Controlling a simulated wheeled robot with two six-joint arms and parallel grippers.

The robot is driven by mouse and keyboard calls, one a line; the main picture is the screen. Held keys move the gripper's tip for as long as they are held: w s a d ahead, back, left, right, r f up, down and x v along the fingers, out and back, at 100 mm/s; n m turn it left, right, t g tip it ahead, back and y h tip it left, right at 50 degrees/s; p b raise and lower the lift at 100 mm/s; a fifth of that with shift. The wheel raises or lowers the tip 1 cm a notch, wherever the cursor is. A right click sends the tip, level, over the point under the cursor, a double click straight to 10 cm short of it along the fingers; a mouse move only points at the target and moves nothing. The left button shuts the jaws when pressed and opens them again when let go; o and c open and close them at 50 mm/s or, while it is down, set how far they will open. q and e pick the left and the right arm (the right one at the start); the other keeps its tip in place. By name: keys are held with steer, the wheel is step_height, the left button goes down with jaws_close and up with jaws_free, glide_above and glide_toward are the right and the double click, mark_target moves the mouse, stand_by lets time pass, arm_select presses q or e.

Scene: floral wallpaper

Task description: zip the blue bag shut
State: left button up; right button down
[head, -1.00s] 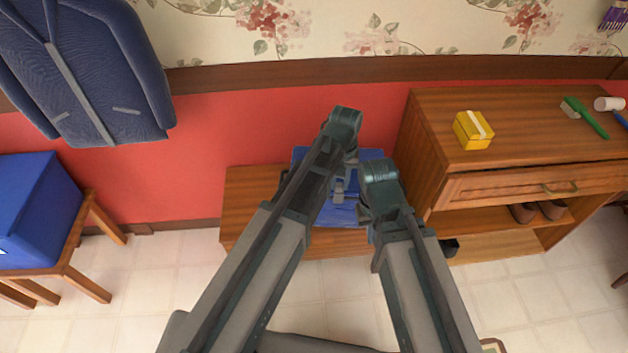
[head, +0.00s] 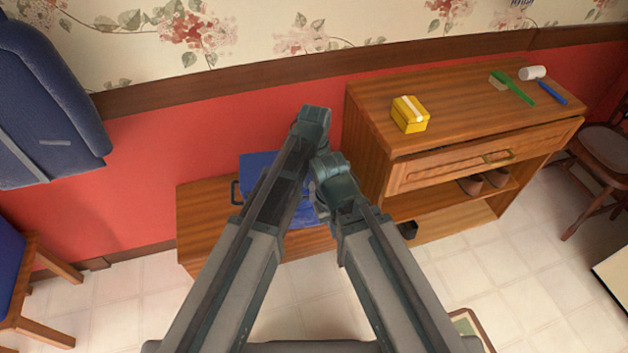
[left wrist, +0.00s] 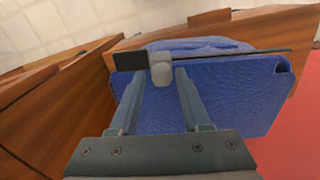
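The blue bag (head: 262,165) lies on the low wooden bench, largely hidden by my arms in the head view. In the left wrist view the blue bag (left wrist: 225,100) fills the middle, with a dark zip line along its upper edge. A light grey zip pull (left wrist: 161,69) and a black tab (left wrist: 130,60) sit at the left end of that line. My left gripper (left wrist: 159,76) is open, its fingertips on either side of the grey pull, with a small gap showing. My right wrist (head: 338,182) is beside the bag; its fingers are hidden.
The low bench (head: 205,215) stands against the red wall. A taller wooden cabinet (head: 450,130) is close on the right, with a yellow box (head: 410,114), a green brush (head: 515,88) and a white-headed mallet (head: 533,73) on top. Shoes (head: 483,183) sit on its shelf.

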arm_select(q)
steer(key=shift+o, duration=0.6)
steer(key=shift+r, duration=0.1)
step_height(320, 180, up, 14)
steer(key=p, duration=1.4)
steer(key=shift+f, duration=0.2)
steer(key=s+a+m, duration=0.1)
steer(key=s+a, duration=0.4)
steer(key=a, duration=0.4)
steer(key=s+a, duration=0.6)
steer(key=a, duration=0.3)
steer(key=s+d+r+m+y+p, duration=0.1)
steer(key=s+d+m, duration=0.3)
steer(key=d, duration=0.7)
steer(key=shift+s+r, duration=0.4)
steer(key=shift+s, duration=0.2)
